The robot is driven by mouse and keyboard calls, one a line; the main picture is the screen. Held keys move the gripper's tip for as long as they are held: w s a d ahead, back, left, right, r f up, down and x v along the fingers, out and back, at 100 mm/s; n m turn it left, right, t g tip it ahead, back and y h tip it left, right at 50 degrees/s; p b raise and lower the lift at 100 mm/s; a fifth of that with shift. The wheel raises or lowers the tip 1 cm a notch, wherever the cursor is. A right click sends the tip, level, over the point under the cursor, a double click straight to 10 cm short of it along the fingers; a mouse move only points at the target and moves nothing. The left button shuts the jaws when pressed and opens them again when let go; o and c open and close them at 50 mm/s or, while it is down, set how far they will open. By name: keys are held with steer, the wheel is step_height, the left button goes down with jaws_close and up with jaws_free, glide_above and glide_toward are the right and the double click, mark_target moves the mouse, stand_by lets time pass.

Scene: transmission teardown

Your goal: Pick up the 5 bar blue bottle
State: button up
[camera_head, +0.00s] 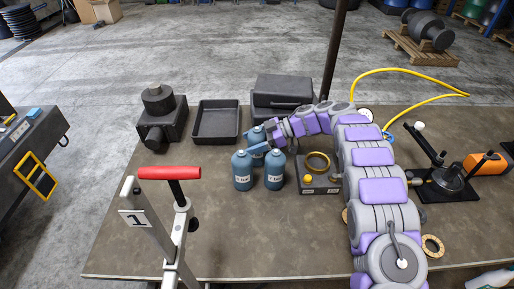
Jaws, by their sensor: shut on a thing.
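Three blue bottles stand close together near the middle of the table. My gripper (262,147) reaches in from the right and is shut on a blue bottle at this cluster, seemingly the rear one. The fingertips are small and partly hidden, so I cannot tell its exact hold or whether the bottle is lifted.
A black tray (216,136), a dark machined block (162,122) and a black case (282,92) stand behind. A gauge base with a brass ring (318,163) is close right. A red-handled stand (168,173) rises at front left. A dark pole (334,50) stands behind.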

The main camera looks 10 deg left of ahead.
steer(key=shift+c, duration=1.2)
steer(key=shift+r, duration=0.1)
